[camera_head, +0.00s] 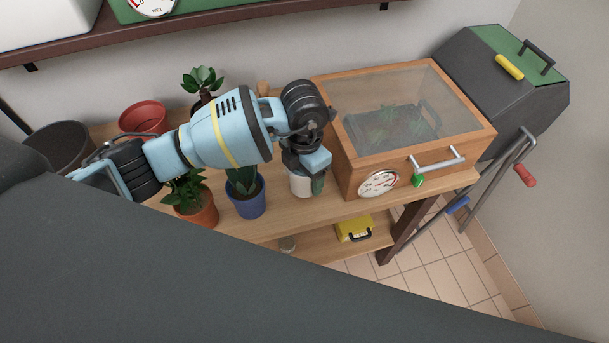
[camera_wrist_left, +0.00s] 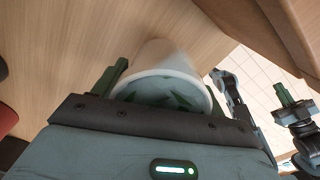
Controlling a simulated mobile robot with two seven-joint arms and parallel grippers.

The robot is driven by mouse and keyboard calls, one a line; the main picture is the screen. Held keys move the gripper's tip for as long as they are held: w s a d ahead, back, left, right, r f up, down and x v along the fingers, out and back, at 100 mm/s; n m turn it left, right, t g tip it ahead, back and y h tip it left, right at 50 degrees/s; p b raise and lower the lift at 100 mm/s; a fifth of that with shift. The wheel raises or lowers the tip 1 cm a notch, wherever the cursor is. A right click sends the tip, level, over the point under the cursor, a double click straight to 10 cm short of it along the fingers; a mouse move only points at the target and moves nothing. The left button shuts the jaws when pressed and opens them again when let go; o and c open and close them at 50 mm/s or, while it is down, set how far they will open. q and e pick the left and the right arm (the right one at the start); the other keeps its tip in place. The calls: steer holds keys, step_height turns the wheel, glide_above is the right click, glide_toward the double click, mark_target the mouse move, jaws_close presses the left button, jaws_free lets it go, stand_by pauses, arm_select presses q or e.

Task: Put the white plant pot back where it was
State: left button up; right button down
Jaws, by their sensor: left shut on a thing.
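The white plant pot (camera_head: 300,184) is at the front of the wooden table (camera_head: 275,219), between the blue pot (camera_head: 247,201) and the glass-topped wooden box (camera_head: 345,177). My left gripper (camera_head: 306,163) is above it and shut on it. In the left wrist view the white pot (camera_wrist_left: 163,55) sits between the fingers, with green leaves inside its rim. Its base lies close over the wood, but I cannot tell whether it touches. A part that looks like my right gripper (camera_wrist_left: 297,106) shows at the right of the wrist view; its opening is unclear.
An orange pot (camera_head: 197,214) with a plant stands left of the blue pot. A red pot (camera_head: 143,116) and a dark pot (camera_head: 58,145) are further left. A dark grill (camera_head: 520,85) stands right of the box. A yellow box (camera_head: 354,229) is on the lower shelf.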

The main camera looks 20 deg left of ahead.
arm_select(q)
steer(key=shift+f, duration=0.85)
steer(key=shift+f, duration=0.15)
steer(key=o, duration=1.3)
step_height(320, 180, up, 12)
steer(key=shift+r+p, duration=0.15)
steer(key=shift+p, duration=0.2)
